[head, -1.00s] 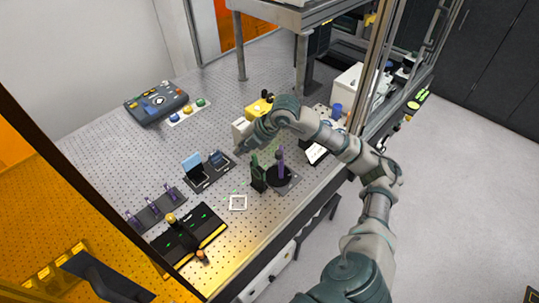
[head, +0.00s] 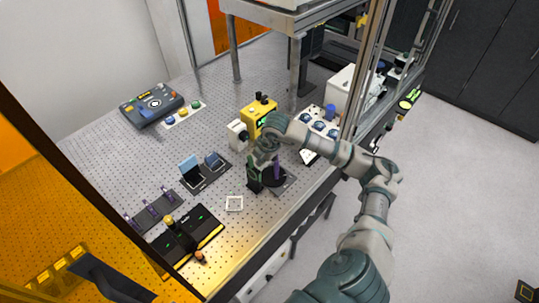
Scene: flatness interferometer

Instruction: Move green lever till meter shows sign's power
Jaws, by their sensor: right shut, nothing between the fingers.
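My right gripper (head: 262,163) is shut with nothing in it. It is right at the top of a small dark green upright part (head: 254,182), which I take for the green lever. The gripper hides its upper end, so I cannot tell whether they touch. Just right of it stands a purple post (head: 277,171) on a dark round base. A yellow box (head: 256,108) with a small green-lit display, likely the meter, stands behind the gripper; its reading is too small to read.
A white block (head: 237,134) with a dark round front stands left of the yellow box. A grey control box (head: 151,105) is at the back left.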

